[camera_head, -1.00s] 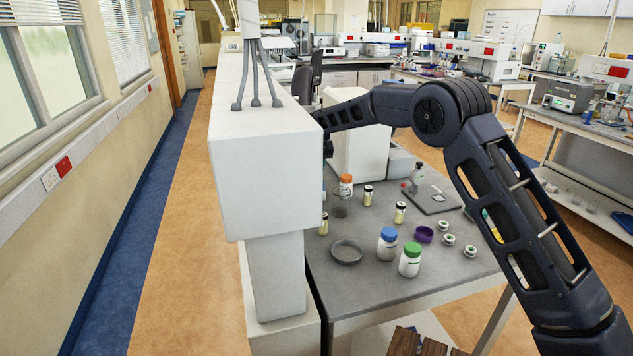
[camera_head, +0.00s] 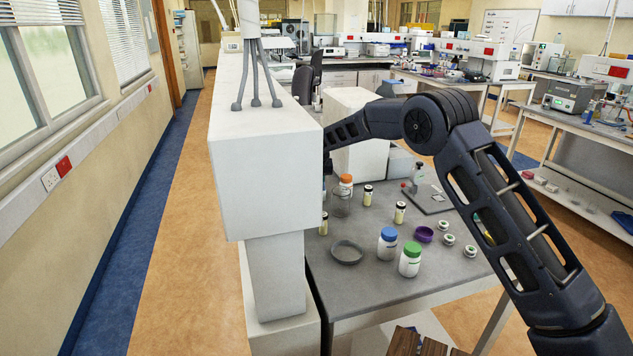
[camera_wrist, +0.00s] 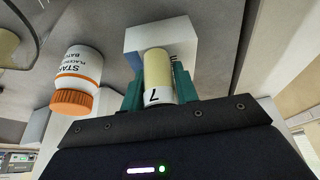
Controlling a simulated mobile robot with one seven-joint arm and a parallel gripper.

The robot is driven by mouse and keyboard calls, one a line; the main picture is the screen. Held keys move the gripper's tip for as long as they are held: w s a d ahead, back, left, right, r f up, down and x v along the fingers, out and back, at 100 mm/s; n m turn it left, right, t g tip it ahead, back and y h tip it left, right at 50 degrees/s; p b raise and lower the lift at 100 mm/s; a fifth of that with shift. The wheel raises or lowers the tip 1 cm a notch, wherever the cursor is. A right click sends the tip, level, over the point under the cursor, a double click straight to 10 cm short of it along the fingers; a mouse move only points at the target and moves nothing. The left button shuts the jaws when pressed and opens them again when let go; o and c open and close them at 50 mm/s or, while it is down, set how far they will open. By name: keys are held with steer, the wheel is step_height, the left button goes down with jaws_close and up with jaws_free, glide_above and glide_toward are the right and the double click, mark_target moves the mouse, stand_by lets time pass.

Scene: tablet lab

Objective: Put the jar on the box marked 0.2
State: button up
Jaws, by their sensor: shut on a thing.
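My gripper (camera_wrist: 160,90) is shut on a small jar (camera_wrist: 158,75) with a cream body and a pale end marked with a dark character like a 7. The teal fingers are on either side of it. Beyond the jar in the wrist view is a white box (camera_wrist: 188,32), partly covered by the jar. I cannot tell whether they touch, and no 0.2 mark is readable. In the head view my gripper and the held jar are hidden behind the white column.
An orange-lidded bottle (camera_wrist: 80,75) stands close beside my gripper; it also shows in the head view (camera_head: 345,181). A blue-lidded jar (camera_head: 387,243), green-lidded jar (camera_head: 410,260), grey dish (camera_head: 347,252), purple ring (camera_head: 424,234) and several small vials occupy the table (camera_head: 400,290). Its front is clear.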

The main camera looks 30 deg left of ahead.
steer(key=o, duration=1.1)
steer(key=shift+f, duration=0.1)
steer(key=v, duration=1.2)
steer(key=shift+r, duration=0.25)
